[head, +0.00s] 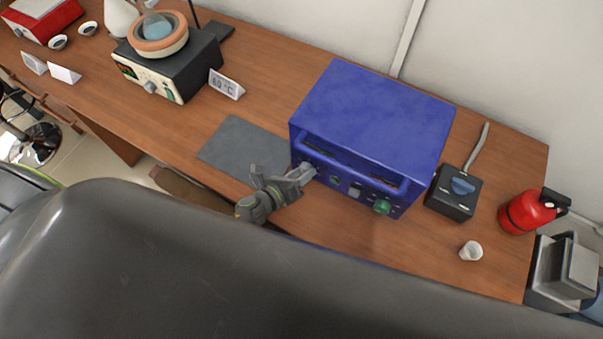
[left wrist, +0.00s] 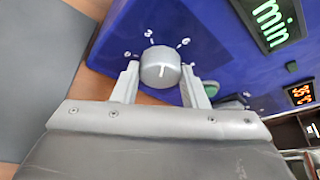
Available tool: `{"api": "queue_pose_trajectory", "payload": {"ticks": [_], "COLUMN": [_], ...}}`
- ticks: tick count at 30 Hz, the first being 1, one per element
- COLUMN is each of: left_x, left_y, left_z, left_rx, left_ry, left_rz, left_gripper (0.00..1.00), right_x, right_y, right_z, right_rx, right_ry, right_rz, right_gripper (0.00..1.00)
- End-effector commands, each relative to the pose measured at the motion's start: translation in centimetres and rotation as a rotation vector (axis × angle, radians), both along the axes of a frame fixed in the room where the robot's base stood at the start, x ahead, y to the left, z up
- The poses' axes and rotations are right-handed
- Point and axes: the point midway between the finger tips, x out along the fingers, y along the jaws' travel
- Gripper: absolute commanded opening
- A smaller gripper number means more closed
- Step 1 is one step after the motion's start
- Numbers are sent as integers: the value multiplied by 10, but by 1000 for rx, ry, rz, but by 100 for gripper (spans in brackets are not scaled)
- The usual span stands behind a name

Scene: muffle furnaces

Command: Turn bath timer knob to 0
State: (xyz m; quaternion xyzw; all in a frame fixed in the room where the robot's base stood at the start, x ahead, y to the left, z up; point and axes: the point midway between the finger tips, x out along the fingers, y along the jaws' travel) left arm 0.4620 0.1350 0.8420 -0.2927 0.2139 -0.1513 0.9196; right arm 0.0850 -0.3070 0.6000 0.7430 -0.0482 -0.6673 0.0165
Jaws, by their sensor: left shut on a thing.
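The blue bath (head: 372,125) stands on the wooden bench with its control panel facing me. In the left wrist view a round silver knob (left wrist: 160,66) sits on the blue panel, with a short pale mark on its face and small white scale marks around it, too small to read surely. A green display reading "min" (left wrist: 273,22) is beside it. My left gripper (head: 304,173) is at the panel's left end; in the left wrist view its fingers (left wrist: 160,80) are on both sides of the knob, shut on it. My right gripper is out of view.
A grey mat (head: 240,146) lies left of the bath. A hotplate (head: 172,71) and a "60 °C" card (head: 226,86) are at upper left.

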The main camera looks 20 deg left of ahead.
Motion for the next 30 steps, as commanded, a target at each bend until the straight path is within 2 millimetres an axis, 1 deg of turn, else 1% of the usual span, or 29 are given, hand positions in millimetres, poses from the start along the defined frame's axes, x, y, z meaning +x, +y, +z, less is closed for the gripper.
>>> {"api": "queue_pose_trajectory", "payload": {"ticks": [6,17,18,22,30], "left_x": [1,1,1,1,0], "left_y": [0,0,0,0,0], "left_z": [0,0,0,0,0], "left_rx": [-34,-38,-38,-38,-37], "left_ry": [6,6,6,6,7], "left_rz": [-1,0,0,0,0], "left_gripper": [16,16,43,60,61], "right_x": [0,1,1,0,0], "right_y": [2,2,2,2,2], "right_z": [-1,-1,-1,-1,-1], "right_rx": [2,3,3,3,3], "right_ry": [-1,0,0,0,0], "right_rz": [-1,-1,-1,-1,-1], "right_gripper": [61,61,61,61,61]}}
